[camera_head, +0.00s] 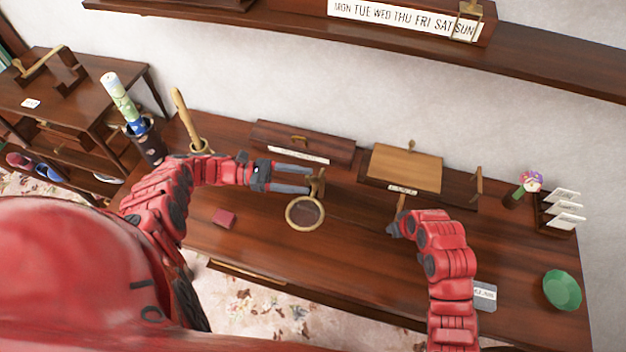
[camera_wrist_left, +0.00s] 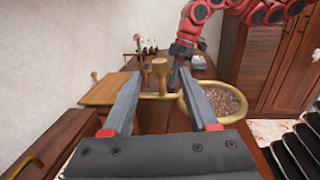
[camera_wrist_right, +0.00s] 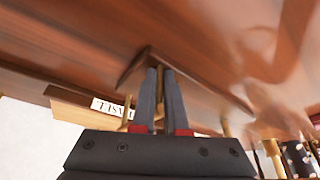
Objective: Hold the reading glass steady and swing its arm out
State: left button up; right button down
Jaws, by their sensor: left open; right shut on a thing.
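The reading glass has a round lens in a gold rim (camera_head: 305,213) beside a brass post (camera_head: 319,181) on the desk. In the left wrist view the rim (camera_wrist_left: 184,106) is right of my fingers and a knobbed post (camera_wrist_left: 160,72) shows between them. My left gripper (camera_head: 309,181) is open at the post, its fingers apart. My right gripper (camera_head: 397,220) is shut on a thin upright brown piece (camera_head: 402,202), also between the fingertips in the right wrist view (camera_wrist_right: 160,88). A dark wooden plate (camera_wrist_right: 205,84) shows there. Its join to the lens is unclear.
A wooden easel board (camera_head: 405,168) and a long dark box (camera_head: 300,142) stand behind. A flower vase (camera_head: 524,188), card rack (camera_head: 562,212) and green bowl (camera_head: 562,290) are at right.

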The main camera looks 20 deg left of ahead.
dwell(0.4)
jog(key=c, duration=0.9)
grip_release()
jog(key=shift+o, duration=0.2)
jog(key=shift+r, duration=0.1)
